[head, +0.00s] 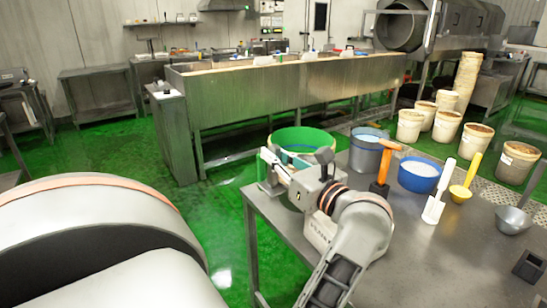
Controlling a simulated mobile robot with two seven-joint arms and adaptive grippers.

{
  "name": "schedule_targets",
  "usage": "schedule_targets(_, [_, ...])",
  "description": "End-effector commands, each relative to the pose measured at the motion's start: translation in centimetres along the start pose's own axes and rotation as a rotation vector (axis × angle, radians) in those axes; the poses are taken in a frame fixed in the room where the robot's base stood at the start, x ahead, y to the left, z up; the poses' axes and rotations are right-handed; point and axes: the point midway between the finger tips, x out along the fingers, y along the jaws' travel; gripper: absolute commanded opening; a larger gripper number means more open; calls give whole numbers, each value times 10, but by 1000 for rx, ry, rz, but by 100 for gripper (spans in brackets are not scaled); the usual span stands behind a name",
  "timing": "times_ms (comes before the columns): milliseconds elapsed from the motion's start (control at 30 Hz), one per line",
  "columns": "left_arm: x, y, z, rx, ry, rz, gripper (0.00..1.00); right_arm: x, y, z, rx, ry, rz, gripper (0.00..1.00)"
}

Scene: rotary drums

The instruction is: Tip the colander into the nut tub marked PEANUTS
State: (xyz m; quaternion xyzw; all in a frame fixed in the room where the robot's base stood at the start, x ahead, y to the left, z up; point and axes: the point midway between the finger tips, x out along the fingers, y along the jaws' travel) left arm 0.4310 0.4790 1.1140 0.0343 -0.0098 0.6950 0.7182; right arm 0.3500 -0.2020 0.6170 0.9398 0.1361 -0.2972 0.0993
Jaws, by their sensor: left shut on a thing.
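A round green-rimmed vessel (318,134), which looks like the colander, is at the table's far left corner. My left gripper (276,168) is at its near side and is shut on it; the exact grip is partly hidden by the gripper body. A pale tub (317,235) with a dark-lettered label stands on the table below my left wrist. Its label looks like PEANUTS but is small, and my arm hides most of the tub and its opening. My right gripper is not in view.
On the table are a grey bucket (366,155), an orange-handled tool (384,160), a blue bowl (418,176), a white scoop (436,207), a yellow scoop (462,192) and a metal ladle (512,219). Several pale buckets (446,127) stand behind. The table's front middle is clear.

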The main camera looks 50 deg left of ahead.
Motion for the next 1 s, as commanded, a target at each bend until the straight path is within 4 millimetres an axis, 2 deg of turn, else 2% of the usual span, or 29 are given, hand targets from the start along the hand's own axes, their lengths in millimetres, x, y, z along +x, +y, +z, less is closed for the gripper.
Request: schedule_targets(1000, [-10,-7,23,79,-122,0,0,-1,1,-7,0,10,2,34])
